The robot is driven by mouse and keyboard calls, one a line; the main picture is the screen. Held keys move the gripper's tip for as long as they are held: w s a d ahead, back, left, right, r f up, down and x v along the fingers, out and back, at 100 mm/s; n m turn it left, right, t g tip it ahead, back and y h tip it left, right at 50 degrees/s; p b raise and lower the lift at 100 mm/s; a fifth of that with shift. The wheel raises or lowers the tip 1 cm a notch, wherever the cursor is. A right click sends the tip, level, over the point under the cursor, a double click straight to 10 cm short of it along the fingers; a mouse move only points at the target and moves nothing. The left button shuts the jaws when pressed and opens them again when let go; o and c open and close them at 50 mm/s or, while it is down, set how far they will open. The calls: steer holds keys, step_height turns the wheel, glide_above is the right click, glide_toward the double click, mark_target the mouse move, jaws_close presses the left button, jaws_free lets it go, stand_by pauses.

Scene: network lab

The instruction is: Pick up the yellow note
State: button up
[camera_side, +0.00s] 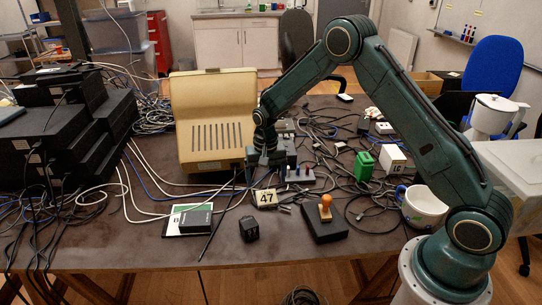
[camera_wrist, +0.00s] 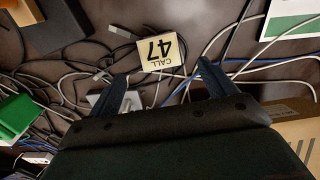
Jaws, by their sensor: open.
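The yellow note (camera_side: 266,198) is a small pale-yellow card marked 47. It lies on the dark table among cables, near the middle of the side view. In the wrist view the note (camera_wrist: 161,52) shows upside down with "CALL 47", its face uncovered. My gripper (camera_side: 264,158) points down just behind the note and above the table, in front of the beige case. In the wrist view my gripper (camera_wrist: 160,80) has its two fingers spread apart, with nothing between them. The note lies beyond the fingertips, roughly centred between them.
Loose cables cover much of the table around the note. The beige case (camera_side: 212,120) stands behind. A stamp with orange handle (camera_side: 325,207) sits right of the note, a black adapter (camera_side: 249,229) in front. A green block (camera_side: 364,166) and a mug (camera_side: 425,209) stand further right.

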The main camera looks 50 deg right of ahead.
mark_target(267, 195)
steer(key=shift+f, duration=0.65)
steer(key=shift+f, duration=2.6)
steer(key=c, duration=1.1)
steer(key=shift+r, duration=0.2)
step_height(267, 195, up, 20)
steer(key=shift+f, duration=0.15)
